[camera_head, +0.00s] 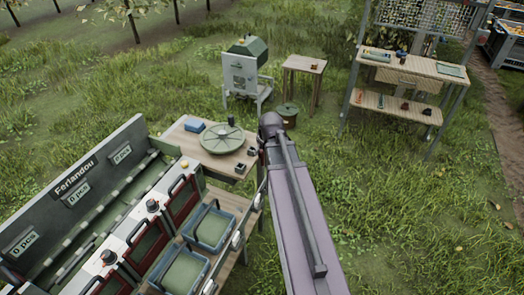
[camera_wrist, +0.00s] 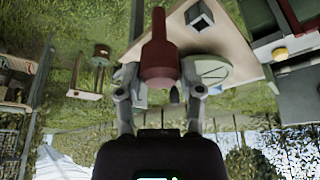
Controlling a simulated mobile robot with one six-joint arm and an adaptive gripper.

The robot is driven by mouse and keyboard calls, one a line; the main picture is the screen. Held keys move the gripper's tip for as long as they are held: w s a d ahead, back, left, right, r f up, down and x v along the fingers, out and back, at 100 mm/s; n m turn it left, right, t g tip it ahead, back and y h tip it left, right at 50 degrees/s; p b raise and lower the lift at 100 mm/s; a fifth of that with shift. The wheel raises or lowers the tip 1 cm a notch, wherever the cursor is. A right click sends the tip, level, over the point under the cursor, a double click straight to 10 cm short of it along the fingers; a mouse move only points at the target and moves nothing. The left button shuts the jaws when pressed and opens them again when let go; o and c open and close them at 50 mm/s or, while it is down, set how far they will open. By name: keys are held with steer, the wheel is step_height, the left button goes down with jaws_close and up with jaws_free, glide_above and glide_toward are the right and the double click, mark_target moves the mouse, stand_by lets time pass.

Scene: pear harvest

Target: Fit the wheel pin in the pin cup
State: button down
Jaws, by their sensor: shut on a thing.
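In the wrist view my gripper (camera_wrist: 159,76) is shut on a dark red pin-like piece, the wheel pin (camera_wrist: 159,48), with a wide collar and a narrower shaft. It points up in the picture, away from the palm. A small dark square block with a hollow top, which looks like the pin cup (camera_wrist: 199,17), sits on the wooden table, apart from the pin and up to its right. In the head view a small dark block (camera_head: 240,168) stands at the table's right edge. My gripper is hidden there behind my arm.
Blue-rimmed trays (camera_head: 209,228) and a long grey machine (camera_head: 75,185) stand front left. Grass is open to the right.

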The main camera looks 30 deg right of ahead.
steer(key=shift+r+p, duration=1.4)
steer(key=shift+r, duration=0.2)
steer(key=shift+f+b, duration=1)
steer(key=shift+d, duration=0.1)
